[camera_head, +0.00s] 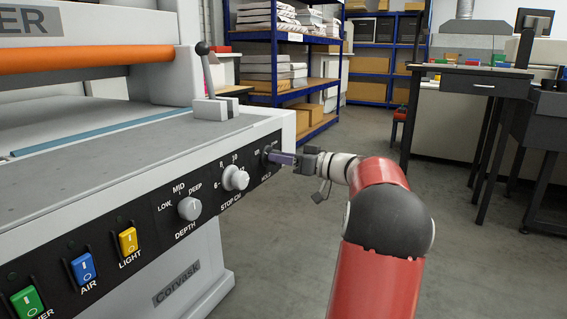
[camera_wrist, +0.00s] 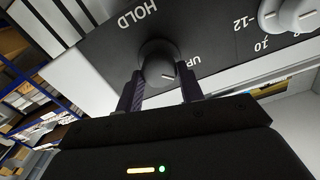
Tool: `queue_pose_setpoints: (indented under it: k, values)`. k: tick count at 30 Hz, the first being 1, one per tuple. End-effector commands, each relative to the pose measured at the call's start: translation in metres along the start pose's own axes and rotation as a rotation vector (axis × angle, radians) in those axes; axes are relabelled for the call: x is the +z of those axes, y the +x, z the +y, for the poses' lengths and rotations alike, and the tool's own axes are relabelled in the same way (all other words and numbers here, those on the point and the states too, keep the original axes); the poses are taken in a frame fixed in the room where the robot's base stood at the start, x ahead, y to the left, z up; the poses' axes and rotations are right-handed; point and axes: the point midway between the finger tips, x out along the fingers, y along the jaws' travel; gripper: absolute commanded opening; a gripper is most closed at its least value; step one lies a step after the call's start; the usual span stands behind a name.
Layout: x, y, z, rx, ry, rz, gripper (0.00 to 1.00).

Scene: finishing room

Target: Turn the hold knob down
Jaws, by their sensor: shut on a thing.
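To the left on the panel (camera_head: 140,243) are the white STOP CM knob (camera_head: 235,178), the DEPTH knob (camera_head: 190,208), and yellow (camera_head: 128,241), blue (camera_head: 83,268) and green (camera_head: 28,302) switches. A lever (camera_head: 207,70) stands above. Open floor lies right of the machine.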

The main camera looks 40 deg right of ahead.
Motion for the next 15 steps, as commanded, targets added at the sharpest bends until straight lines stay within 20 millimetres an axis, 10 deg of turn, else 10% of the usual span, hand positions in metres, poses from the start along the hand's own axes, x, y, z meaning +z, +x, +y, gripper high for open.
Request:
queue_pose_setpoints:
  k: [15]
  values:
    - [0.0016,0.0005,0.0017,-0.002,0.485,-0.002,0.15]
